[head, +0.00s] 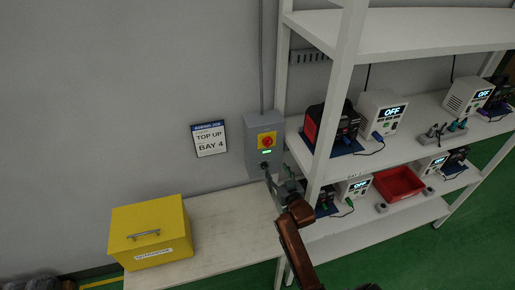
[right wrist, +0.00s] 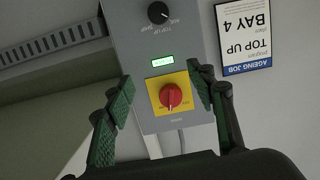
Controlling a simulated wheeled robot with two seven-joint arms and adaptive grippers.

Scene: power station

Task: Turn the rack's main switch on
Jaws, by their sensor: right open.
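The main switch is a red rotary knob on a yellow plate (head: 267,140), on the front of a grey wall box (head: 253,158). The right wrist view shows the red knob (right wrist: 171,96) upside down, its white mark pointing toward the bottom of the picture. My right gripper (head: 272,180) is just below the box in the head view. In the right wrist view its open fingers (right wrist: 162,85) stand to either side of the yellow plate, with nothing between them gripped. I cannot tell whether they touch the box. My left gripper is not in view.
A lit green display (right wrist: 163,61) and a black knob (right wrist: 158,12) share the box. A white rack (head: 410,38) stands right, holding several units with OFF screens (head: 392,112) and a red bin (head: 398,183). A yellow case (head: 150,222) sits on the bench (head: 222,215). A Bay 4 sign (head: 209,139) hangs left.

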